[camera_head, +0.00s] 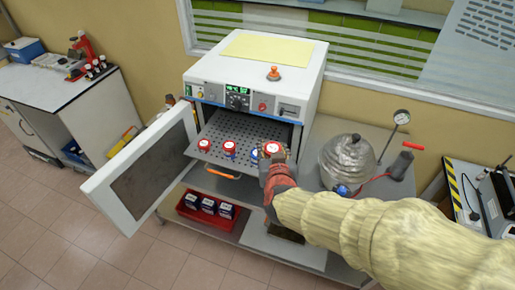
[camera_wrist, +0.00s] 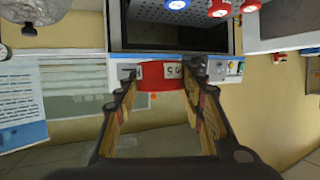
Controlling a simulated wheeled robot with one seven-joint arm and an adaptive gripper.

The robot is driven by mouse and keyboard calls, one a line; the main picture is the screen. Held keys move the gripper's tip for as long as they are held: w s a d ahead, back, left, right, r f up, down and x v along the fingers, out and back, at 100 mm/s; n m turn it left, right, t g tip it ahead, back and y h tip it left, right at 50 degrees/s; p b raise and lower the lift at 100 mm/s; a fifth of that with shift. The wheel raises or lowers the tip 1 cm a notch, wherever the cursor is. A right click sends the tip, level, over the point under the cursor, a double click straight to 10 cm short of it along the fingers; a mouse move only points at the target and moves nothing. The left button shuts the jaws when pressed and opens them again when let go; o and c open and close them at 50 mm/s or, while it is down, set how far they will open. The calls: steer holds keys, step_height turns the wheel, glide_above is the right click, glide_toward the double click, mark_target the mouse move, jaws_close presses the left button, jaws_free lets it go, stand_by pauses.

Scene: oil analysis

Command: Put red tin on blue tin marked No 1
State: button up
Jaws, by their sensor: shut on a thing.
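My gripper (camera_head: 275,160) is shut on a red tin (camera_head: 272,148) with a white top, in front of the open oven's shelf. In the wrist view the held red tin (camera_wrist: 158,76) sits between the two fingers of my gripper (camera_wrist: 163,80), with a pale label on its side.
Two other red-topped tins (camera_head: 204,145) (camera_head: 229,148) stand on the perforated shelf (camera_head: 232,127). The oven (camera_head: 250,75) has its door (camera_head: 145,170) swung open to the left. A glass vessel (camera_head: 347,160) stands right of the oven. A red bin (camera_head: 190,212) with boxes sits below.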

steer(key=w+a+f, duration=0.1)
steer(key=w+f, duration=0.2)
steer(key=w, duration=0.1)
steer(key=w+a+f+b, duration=0.1)
steer(key=w+a+f, duration=0.1)
steer(key=w+f, duration=0.1)
steer(key=w+a+f+b, duration=0.1)
steer(key=w+f, duration=0.2)
steer(key=w, duration=0.2)
steer(key=shift+w+a, duration=0.2)
steer(key=shift+w, duration=0.05)
steer(key=f, duration=0.2)
steer(key=f+b, duration=0.1)
steer(key=shift+w+a+f, duration=0.1)
steer(key=shift+w+f, duration=0.1)
steer(key=shift+w, duration=0.1)
steer(key=shift+f, duration=0.25)
steer(key=shift+f, duration=0.15)
steer(key=o, duration=1.1)
steer(key=shift+o, duration=0.4)
